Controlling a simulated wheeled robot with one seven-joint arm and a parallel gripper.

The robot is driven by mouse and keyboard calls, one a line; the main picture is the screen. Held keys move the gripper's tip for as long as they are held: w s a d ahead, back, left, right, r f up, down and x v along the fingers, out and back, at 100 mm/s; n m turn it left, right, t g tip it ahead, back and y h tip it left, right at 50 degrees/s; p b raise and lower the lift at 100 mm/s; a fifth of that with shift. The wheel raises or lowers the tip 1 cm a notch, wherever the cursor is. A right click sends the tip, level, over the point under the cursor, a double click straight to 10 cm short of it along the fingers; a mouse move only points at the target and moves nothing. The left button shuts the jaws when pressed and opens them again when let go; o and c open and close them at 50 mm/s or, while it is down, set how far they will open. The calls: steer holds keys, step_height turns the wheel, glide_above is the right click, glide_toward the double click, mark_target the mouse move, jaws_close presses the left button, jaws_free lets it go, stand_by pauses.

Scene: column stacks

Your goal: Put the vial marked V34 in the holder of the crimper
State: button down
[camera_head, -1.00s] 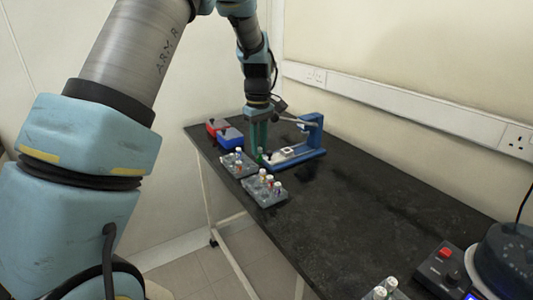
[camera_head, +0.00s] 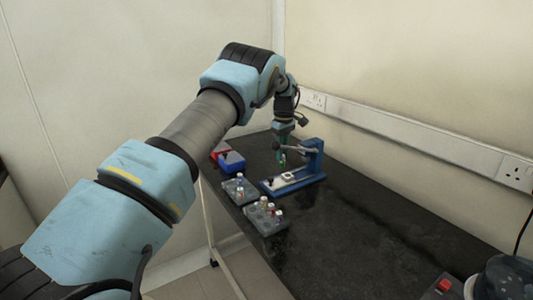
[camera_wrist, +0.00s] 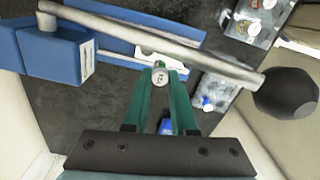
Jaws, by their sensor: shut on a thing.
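My gripper (camera_head: 281,160) has green fingers and is above the crimper's base in the head view. In the wrist view its fingertips (camera_wrist: 159,76) are shut on a small vial (camera_wrist: 159,70) with a pale round top and a green rim. I cannot read its marking. The crimper (camera_head: 313,162) is blue, with a grey lever and a black knob. Its lever (camera_wrist: 180,45) crosses the wrist view just beyond the fingertips. The pale holder block (camera_head: 289,177) sits on the crimper's base, below the gripper. Whether the vial touches the holder cannot be told.
Two clear racks with capped vials stand in front of the crimper, one nearer (camera_head: 266,217) and one farther left (camera_head: 239,190). A blue box (camera_head: 232,163) and a red box are at the back left.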

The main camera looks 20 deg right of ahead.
steer(key=shift+d+f+b, duration=0.65)
steer(key=shift+f, duration=0.35)
steer(key=shift+d+f+b, duration=0.6)
steer(key=shift+d+f, duration=0.05)
steer(key=shift+f, duration=0.3)
steer(key=shift+f, duration=0.95)
stand_by(1.3)
steer(key=shift+c, duration=1.6)
jaws_free()
steer(key=shift+r, duration=0.1)
